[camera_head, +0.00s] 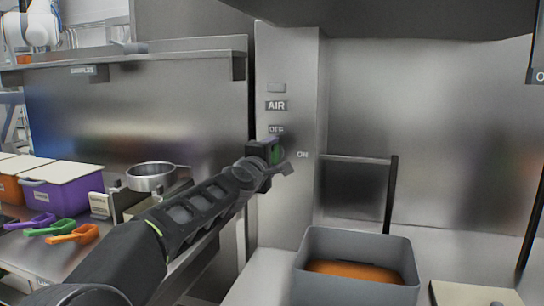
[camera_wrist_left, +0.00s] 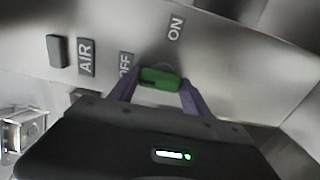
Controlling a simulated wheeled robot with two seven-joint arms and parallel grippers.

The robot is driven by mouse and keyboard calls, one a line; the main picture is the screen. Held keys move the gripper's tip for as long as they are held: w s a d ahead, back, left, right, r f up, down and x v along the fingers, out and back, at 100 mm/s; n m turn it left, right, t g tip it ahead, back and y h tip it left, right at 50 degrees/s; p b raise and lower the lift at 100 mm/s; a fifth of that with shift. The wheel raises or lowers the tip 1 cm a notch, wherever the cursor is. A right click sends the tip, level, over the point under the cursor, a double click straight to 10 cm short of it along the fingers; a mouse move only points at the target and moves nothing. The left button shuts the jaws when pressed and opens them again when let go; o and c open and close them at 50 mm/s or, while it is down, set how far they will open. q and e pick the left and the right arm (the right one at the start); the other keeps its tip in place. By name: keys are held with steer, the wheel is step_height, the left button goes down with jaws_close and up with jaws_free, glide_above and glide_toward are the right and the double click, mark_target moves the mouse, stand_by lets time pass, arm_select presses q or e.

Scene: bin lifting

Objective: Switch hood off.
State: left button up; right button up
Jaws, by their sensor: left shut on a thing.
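The hood switch is a green knob (camera_wrist_left: 160,80) on a steel panel (camera_head: 289,205) with labels AIR, OFF and ON. In the left wrist view it lies between the two fingers of my left gripper (camera_wrist_left: 158,90), which is shut on it. The OFF label (camera_wrist_left: 126,65) is to the knob's left and the ON label (camera_wrist_left: 175,29) is above it. In the head view, my left gripper (camera_head: 274,155) is at the panel, just below OFF and left of ON, and partly hides the knob. My right gripper is not in view.
A grey bin (camera_head: 353,295) with orange contents stands at lower right, below a dark rail (camera_head: 391,200). At left, a counter holds a purple bin (camera_head: 58,195), colored scoops (camera_head: 73,234) and a metal pan (camera_head: 152,179). A steel shelf (camera_head: 130,57) runs above it.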

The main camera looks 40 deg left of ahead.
arm_select(q)
steer(key=o, duration=1.4)
steer(key=shift+c, duration=0.2)
steer(key=shift+s, duration=0.1)
steer(key=p+v, duration=0.1)
steer(key=v, duration=0.6)
steer(key=shift+s+d, duration=0.15)
steer(key=shift+s, duration=0.15)
